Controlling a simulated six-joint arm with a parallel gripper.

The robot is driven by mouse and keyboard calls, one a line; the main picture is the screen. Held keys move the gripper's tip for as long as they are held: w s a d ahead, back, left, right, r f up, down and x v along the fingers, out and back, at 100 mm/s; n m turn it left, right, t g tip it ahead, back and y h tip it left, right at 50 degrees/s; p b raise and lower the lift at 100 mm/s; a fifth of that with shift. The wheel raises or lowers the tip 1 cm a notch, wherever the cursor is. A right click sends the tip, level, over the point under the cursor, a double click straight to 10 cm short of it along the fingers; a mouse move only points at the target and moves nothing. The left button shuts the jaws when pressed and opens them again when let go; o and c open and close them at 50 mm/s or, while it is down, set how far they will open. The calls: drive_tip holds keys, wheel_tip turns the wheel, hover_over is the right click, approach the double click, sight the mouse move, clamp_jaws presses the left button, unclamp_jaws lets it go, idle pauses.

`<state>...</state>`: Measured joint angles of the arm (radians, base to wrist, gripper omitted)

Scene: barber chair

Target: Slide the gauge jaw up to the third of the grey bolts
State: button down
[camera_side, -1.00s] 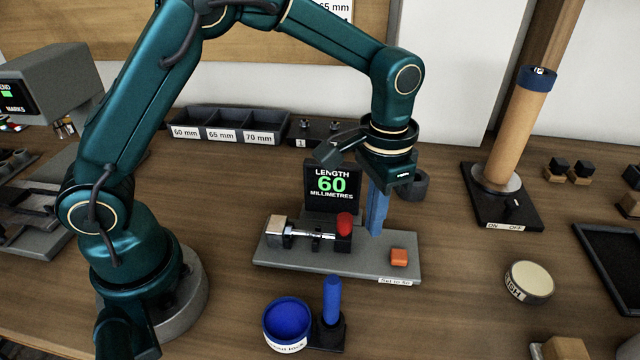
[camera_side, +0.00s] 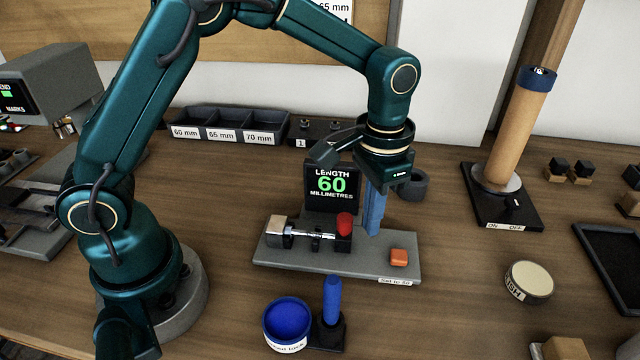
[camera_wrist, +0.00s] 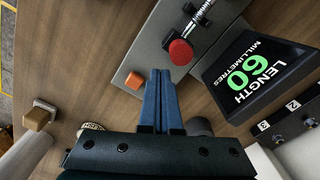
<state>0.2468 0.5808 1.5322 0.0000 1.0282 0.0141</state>
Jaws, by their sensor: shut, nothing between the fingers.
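The gauge is a grey plate (camera_side: 385,268) with a silver bolt (camera_side: 312,235) lying along it between dark supports. The jaw with a red round knob (camera_side: 344,224) stands at the bolt's right end; whether it touches the bolt I cannot tell. The red knob also shows in the wrist view (camera_wrist: 181,52). The display (camera_side: 331,190) behind reads LENGTH 60 MILLIMETRES. An orange block (camera_side: 398,257) is at the plate's right. My gripper (camera_side: 373,232) is shut and empty, its blue fingers pointing down just right of the red knob. The fingers also show in the wrist view (camera_wrist: 159,78).
Bins (camera_side: 226,128) labelled 60, 65 and 70 mm stand behind. A blue-lined bowl (camera_side: 287,322) and a blue upright peg (camera_side: 332,300) stand in front of the plate. A tan cylinder (camera_side: 510,130) and a round tin (camera_side: 529,281) are to the right.

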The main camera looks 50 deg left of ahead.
drive_tip(key=shift+s+a, duration=0.45)
drive_tip(key=shift+s+a, duration=0.2)
idle(0.7)
drive_tip(key=shift+d, duration=0.1)
drive_tip(key=shift+w+d, duration=0.3)
drive_tip(key=shift+w, duration=0.1)
wheel_tip(320, 180, up, 8)
idle(0.8)
